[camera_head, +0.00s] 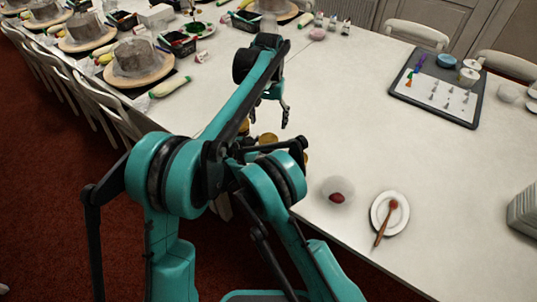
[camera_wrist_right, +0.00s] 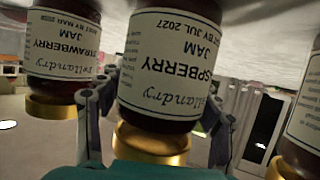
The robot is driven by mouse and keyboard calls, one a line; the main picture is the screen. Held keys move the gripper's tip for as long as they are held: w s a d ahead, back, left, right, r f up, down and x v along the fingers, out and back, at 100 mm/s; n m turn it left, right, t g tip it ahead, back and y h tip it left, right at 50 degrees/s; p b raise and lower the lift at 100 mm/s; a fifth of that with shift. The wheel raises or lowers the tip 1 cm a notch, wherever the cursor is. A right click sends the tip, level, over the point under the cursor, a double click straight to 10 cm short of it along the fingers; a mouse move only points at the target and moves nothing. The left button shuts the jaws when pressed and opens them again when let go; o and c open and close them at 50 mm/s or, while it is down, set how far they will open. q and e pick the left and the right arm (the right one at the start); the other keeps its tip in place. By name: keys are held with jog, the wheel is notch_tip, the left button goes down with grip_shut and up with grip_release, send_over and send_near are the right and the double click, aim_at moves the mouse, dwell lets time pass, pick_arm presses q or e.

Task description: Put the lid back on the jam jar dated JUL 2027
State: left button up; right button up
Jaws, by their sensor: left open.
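The raspberry jam jar dated JUL 2027 (camera_wrist_right: 165,65) stands in the middle of the right wrist view, which shows it upside down. Its gold lid (camera_wrist_right: 152,142) is at its mouth; I cannot tell whether it is seated. My right gripper (camera_wrist_right: 158,120) has a finger on each side of the jar and lid; its grip is unclear. In the head view it is largely hidden behind my arm. My left gripper (camera_head: 268,117) is open above the table, near gold-lidded jars (camera_head: 267,138).
A strawberry jam jar (camera_wrist_right: 62,45) and another jar (camera_wrist_right: 304,115) flank the raspberry jar. A bowl (camera_head: 338,190) and a saucer (camera_head: 377,212) with a red-tipped utensil lie near the table's front edge. A dark tray (camera_head: 477,112) is at right. The table's middle is clear.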

aim_at(269, 140)
jog(key=c, duration=1.1)
jog(key=shift+c, duration=0.3)
pick_arm(q)
jog(key=shift+c, duration=0.9)
pick_arm(e)
grip_shut()
pick_arm(q)
jog(key=n, duration=1.3)
jog(key=shift+f, duration=4)
jog(key=shift+c, duration=0.4)
